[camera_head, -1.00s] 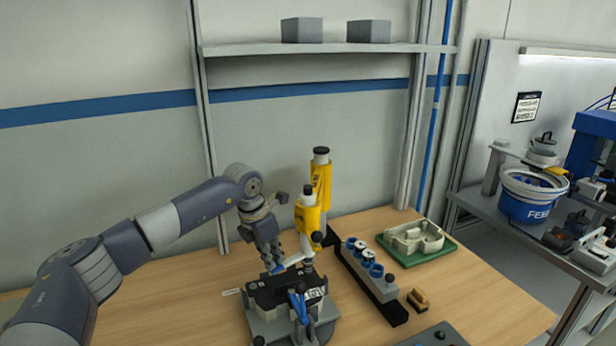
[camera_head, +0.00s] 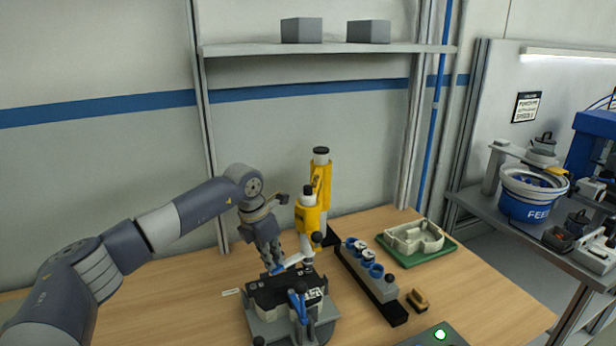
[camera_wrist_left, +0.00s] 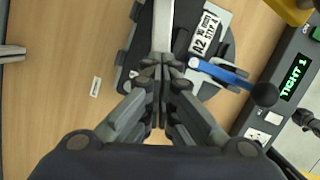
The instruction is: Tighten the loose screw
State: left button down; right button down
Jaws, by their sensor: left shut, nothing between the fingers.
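A yellow driver tool (camera_head: 310,215) with black caps stands upright at the back of the fixture. A black workpiece (camera_head: 272,293) with a white label (camera_head: 315,294) sits in the grey fixture (camera_head: 268,329). A blue clamp lever (camera_head: 299,307) stands at its front and also crosses the left wrist view (camera_wrist_left: 222,74). My left gripper (camera_head: 277,268) points down just above the workpiece's back edge. In the left wrist view its fingers (camera_wrist_left: 160,75) are shut and empty, beside a light grey bar (camera_wrist_left: 163,25). I cannot make out the loose screw.
A control box (camera_head: 437,336) has a lit green lamp; its display reads "TIGHT 1" in the left wrist view (camera_wrist_left: 294,79). A rack with blue rings (camera_head: 372,274), a small brown block (camera_head: 417,300) and a green tray (camera_head: 436,251) stand right.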

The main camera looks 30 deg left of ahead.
pick_arm(q)
jog(key=shift+s, duration=0.1)
jog(key=w+p+v, duration=0.2)
jog(key=p+v, duration=0.4)
jog(key=v, duration=0.2)
jog(key=shift+d+r, duration=0.35)
jog(key=shift+r, duration=0.2)
dwell(0.5)
